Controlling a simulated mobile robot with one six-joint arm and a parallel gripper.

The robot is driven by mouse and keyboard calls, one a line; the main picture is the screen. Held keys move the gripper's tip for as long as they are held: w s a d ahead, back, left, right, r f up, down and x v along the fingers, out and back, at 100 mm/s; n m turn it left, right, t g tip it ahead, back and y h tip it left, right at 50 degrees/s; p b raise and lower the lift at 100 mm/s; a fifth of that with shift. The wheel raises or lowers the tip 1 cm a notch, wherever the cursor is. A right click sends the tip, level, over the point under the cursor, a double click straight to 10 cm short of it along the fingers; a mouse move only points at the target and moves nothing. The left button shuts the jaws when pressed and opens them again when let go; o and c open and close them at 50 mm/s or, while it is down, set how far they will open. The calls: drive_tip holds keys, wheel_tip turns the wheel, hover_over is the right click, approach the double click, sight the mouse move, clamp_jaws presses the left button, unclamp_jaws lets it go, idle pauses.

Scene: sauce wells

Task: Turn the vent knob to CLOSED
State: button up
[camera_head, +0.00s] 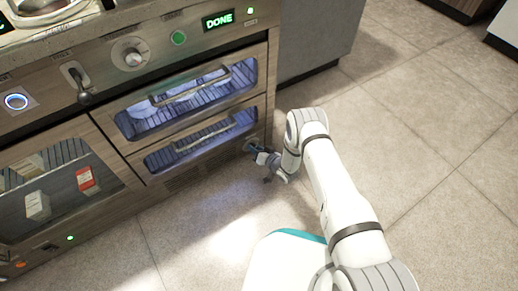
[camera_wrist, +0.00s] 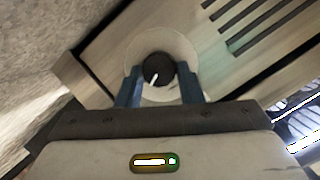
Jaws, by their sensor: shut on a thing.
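The vent knob (camera_wrist: 158,69) is a round black knob with a white pointer line, set on a pale round plate (camera_wrist: 178,45). In the wrist view its line points down and slightly left. My gripper (camera_wrist: 160,88) has its two blue fingers on either side of the knob, shut on it. In the head view my gripper (camera_head: 262,158) is at the lower right corner of the cabinet front, by the lower drawer. The knob is mostly hidden there. I cannot read any CLOSED marking.
Slots (camera_wrist: 245,22) of a vent grille lie beside the knob. Two glass-fronted drawers (camera_head: 150,128) with bar handles are left of my gripper. A larger knob (camera_head: 131,54), a green button (camera_head: 178,38) and a display reading DONE (camera_head: 217,20) sit above. The tiled floor (camera_head: 420,120) at right is clear.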

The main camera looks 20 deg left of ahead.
drive_tip(key=n, duration=0.2)
drive_tip(key=shift+s+a+n+t+h, duration=0.25)
drive_tip(key=shift+n+t+h, duration=0.15)
drive_tip(key=n+t+h, duration=0.1)
drive_tip(key=n, duration=0.1)
drive_tip(key=shift+s+a+n+p, duration=0.1)
drive_tip(key=shift+s+n+p, duration=0.05)
drive_tip(key=shift+n+p, duration=0.15)
drive_tip(key=n+t, duration=0.1)
drive_tip(key=n, duration=0.1)
drive_tip(key=n+t+h, duration=0.1)
drive_tip(key=n, duration=0.1)
drive_tip(key=shift+s+a+f+b, duration=0.1)
drive_tip(key=shift+s+f+b, duration=0.1)
drive_tip(key=shift+b, duration=0.1)
drive_tip(key=shift+w+n, duration=0.1)
drive_tip(key=shift+n, duration=0.3)
drive_tip(key=o, duration=1)
drive_tip(key=shift+c, duration=0.2)
